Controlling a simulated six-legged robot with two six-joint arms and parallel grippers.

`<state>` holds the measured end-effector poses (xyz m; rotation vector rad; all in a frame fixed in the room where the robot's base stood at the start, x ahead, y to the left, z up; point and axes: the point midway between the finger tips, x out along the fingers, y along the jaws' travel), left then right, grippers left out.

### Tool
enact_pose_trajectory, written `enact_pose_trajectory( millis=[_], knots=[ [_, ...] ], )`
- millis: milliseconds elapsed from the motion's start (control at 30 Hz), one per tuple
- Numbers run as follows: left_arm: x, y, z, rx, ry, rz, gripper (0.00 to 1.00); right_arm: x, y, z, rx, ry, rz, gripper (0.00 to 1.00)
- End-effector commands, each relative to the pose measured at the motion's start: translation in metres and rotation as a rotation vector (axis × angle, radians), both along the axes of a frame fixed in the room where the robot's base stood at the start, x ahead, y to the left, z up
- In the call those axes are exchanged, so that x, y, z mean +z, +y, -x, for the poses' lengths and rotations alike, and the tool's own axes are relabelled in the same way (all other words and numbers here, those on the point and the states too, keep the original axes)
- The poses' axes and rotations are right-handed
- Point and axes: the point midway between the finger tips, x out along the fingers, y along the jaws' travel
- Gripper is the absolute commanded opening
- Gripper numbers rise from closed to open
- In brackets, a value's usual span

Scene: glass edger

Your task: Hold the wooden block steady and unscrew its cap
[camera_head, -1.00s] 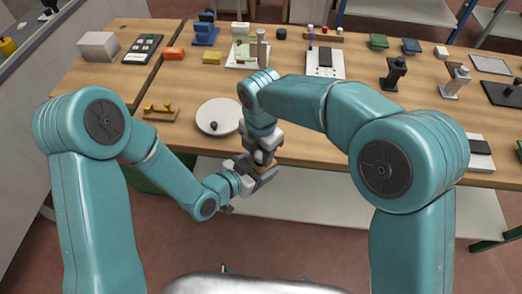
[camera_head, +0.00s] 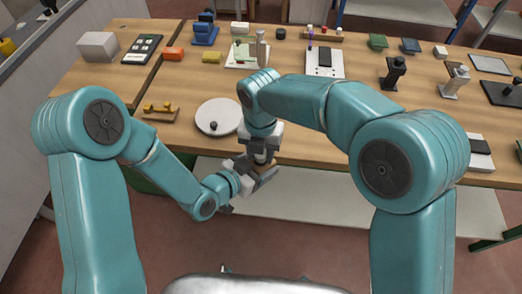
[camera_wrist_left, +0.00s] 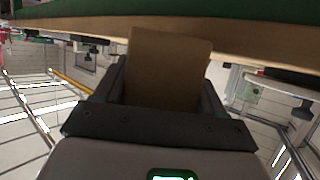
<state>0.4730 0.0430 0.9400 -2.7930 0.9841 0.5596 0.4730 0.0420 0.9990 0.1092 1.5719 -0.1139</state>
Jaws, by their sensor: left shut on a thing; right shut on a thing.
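My left gripper (camera_head: 256,176) is shut on the wooden block, in front of the table's near edge. The brown block (camera_wrist_left: 168,68) shows between its jaws in the left wrist view; in the head view it is mostly hidden by the grippers. My right gripper (camera_head: 263,157) comes down from above, directly over the block, and is shut at the block's top. The cap is hidden by its jaws, so I cannot see how far it is turned.
The wooden table (camera_head: 330,146) lies just beyond the grippers. A pale shelf (camera_head: 330,205) lies below.

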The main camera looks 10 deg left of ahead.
Motion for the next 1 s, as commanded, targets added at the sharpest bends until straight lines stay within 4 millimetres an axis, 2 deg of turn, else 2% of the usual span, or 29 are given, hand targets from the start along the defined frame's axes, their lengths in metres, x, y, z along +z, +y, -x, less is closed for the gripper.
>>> enact_pose_trajectory(
  millis=[533, 900, 1000],
  knots=[
    [0.0, 0.0, 0.0, 0.0, -0.001, 0.0, 0.0, 0.019, 0.001, 0.0, 0.0, -0.002, -0.002, 0.02],
    [0.0, 0.0, 0.0, -0.001, -0.001, 0.0, 0.0, 0.022, 0.0, 0.0, 0.0, -0.001, -0.001, 0.02],
    [0.0, 0.0, 0.0, -0.001, -0.001, 0.0, 0.0, 0.032, 0.001, -0.001, 0.0, -0.004, -0.002, 0.02]
  ],
)
